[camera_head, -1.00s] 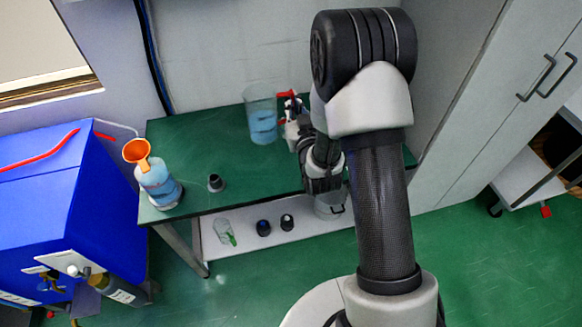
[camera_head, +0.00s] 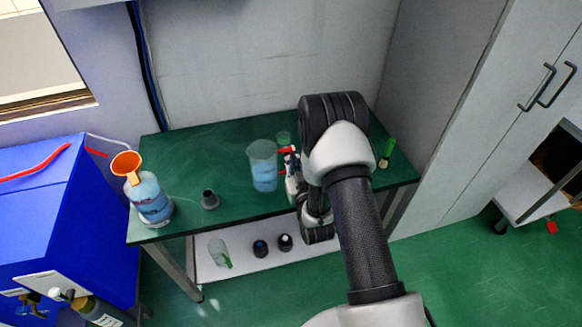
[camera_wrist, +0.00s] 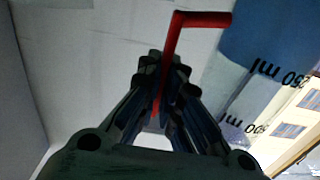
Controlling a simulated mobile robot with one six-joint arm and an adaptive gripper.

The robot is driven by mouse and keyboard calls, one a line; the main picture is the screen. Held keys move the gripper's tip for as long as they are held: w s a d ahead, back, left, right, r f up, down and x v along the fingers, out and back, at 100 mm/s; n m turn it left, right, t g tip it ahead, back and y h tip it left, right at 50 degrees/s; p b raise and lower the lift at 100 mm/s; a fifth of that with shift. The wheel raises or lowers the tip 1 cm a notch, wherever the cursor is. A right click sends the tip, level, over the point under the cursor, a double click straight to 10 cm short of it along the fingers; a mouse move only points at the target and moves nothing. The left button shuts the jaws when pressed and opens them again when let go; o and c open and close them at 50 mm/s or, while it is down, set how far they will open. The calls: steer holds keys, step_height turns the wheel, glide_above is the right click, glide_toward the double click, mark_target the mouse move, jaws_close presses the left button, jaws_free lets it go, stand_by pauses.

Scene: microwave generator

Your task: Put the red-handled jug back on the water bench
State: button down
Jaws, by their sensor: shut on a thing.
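The red-handled jug (camera_head: 263,170) is clear and holds blue water. In the head view it appears over the middle of the green-topped bench (camera_head: 225,160); I cannot tell whether its base touches the top. Its red handle (camera_head: 284,150) is on the right, and my gripper (camera_head: 291,168) is at it, partly hidden by my arm. In the wrist view my gripper (camera_wrist: 160,85) is shut on the red handle (camera_wrist: 200,19). The jug's wall (camera_wrist: 270,45) shows blue water and black volume marks at the right.
A blue-water bottle (camera_head: 150,200) with an orange funnel (camera_head: 127,165) and a small dark cup (camera_head: 210,200) stand at the bench's left. A green-handled item (camera_head: 388,150) stands at the right. A lower shelf (camera_head: 225,268) holds a glass and black pieces. A blue box (camera_head: 45,205) is left.

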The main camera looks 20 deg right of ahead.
steer(key=shift+f+b, duration=0.55)
steer(key=shift+f, duration=1.3)
steer(key=c, duration=1.8)
jaws_free()
steer(key=shift+f, duration=0.1)
